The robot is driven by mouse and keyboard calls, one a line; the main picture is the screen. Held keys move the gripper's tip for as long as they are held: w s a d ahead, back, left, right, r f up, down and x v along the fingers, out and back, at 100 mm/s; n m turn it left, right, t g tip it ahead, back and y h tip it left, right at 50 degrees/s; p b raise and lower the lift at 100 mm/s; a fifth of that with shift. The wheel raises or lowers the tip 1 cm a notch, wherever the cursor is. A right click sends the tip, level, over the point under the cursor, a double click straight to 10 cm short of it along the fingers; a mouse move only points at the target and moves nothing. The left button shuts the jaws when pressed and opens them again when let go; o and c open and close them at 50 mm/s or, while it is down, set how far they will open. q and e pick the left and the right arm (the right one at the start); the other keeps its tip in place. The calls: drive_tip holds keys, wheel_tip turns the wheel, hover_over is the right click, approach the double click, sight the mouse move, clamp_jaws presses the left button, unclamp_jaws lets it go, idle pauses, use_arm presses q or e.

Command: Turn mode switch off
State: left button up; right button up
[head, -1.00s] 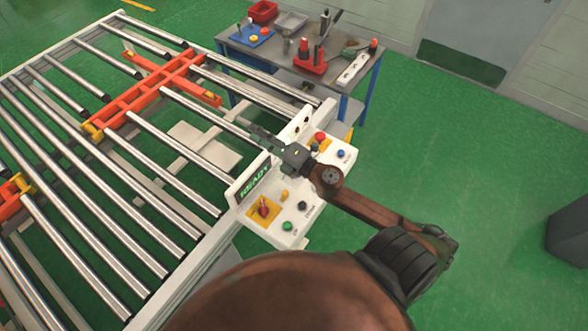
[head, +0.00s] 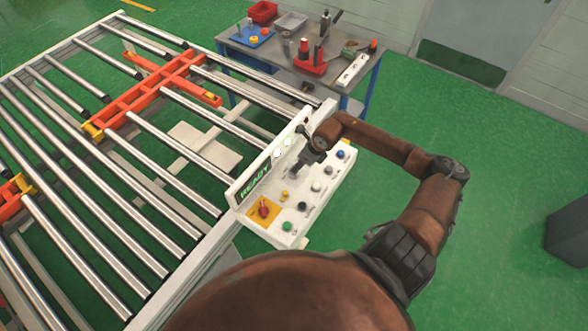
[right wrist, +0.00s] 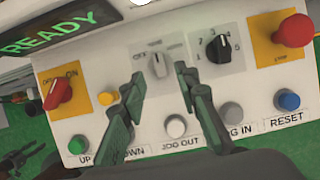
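A white control panel (head: 318,197) stands at the roller conveyor's near right corner. In the right wrist view, a grey mode switch knob (right wrist: 160,64) sits below small labels, with "OFF" to its upper left. My right gripper (head: 297,172) is over the panel, pointing down at it. In the right wrist view its two fingers (right wrist: 162,78) are open, one on each side of the grey knob, with visible gaps. I cannot tell how far the tips are above the panel. The head view hides the knob behind the gripper.
Beside the knob are a black numbered dial (right wrist: 218,47), a red stop button (right wrist: 294,30), a red on/off switch (right wrist: 58,94) and several push buttons. A lit READY sign (head: 254,180) rises behind.

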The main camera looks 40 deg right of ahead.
drive_tip(key=p+x, duration=0.1)
drive_tip(key=x, duration=0.4)
drive_tip(key=shift+w+a+f, duration=0.15)
drive_tip(key=shift+w+f, duration=0.05)
drive_tip(key=shift+f, duration=0.1)
drive_tip(key=shift+c, duration=0.3)
clamp_jaws()
